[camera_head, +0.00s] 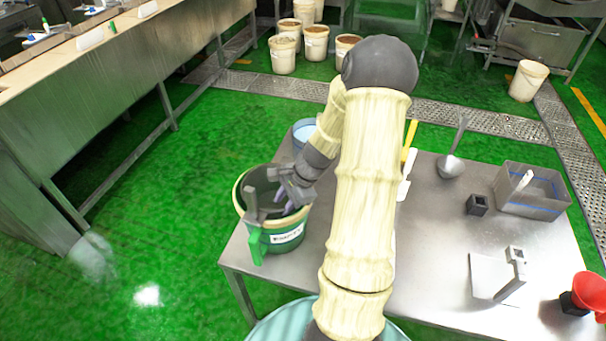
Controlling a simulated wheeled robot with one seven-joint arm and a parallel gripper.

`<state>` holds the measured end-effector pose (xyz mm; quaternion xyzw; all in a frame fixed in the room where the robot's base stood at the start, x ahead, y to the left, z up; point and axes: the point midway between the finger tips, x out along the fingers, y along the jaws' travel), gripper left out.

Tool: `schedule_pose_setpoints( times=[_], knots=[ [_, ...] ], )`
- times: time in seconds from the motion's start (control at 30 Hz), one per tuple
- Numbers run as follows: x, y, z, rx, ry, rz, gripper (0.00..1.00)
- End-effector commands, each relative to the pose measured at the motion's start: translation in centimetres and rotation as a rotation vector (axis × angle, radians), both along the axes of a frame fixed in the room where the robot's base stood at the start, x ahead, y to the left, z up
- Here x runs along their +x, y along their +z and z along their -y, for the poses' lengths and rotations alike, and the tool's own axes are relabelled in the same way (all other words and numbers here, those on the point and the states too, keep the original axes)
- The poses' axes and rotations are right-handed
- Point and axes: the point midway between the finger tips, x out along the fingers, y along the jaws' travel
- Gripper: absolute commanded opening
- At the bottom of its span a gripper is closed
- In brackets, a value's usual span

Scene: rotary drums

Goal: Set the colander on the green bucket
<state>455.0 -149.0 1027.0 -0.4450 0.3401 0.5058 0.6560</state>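The green bucket (294,238), with a cream rim and a white label, stands at the left end of the steel table. My gripper (283,190) is over the bucket's mouth, its fingers reaching down at the rim. A dark grey rounded thing, perhaps the colander (254,182), shows inside the rim; my gripper partly covers it, and I cannot tell whether it rests on the bucket. A grey upright piece and a green handle-like piece (256,243) are at the bucket's front left. Whether my fingers are open or shut on anything is unclear.
The steel table (440,235) holds a ladle (452,155), a grey bin (533,190), a small dark box (477,205), a scale-like device (497,278) and a red funnel-like thing (588,292). A light blue container (304,131) stands behind the bucket. My arm hides the table's middle.

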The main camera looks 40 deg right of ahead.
Motion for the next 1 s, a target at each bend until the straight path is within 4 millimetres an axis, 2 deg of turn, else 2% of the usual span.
schedule_pose_setpoints(
  times=[0.7, 0.83, 1.0],
  knots=[
    [-3.2, 11.7, 4.8, -0.004, -0.002, 0.003, 0.28],
    [-3.6, 12.8, 5.2, -0.002, -0.002, 0.001, 0.28],
    [-3.7, 13.1, 5.3, 0.0, -0.001, 0.001, 0.28]
  ],
)
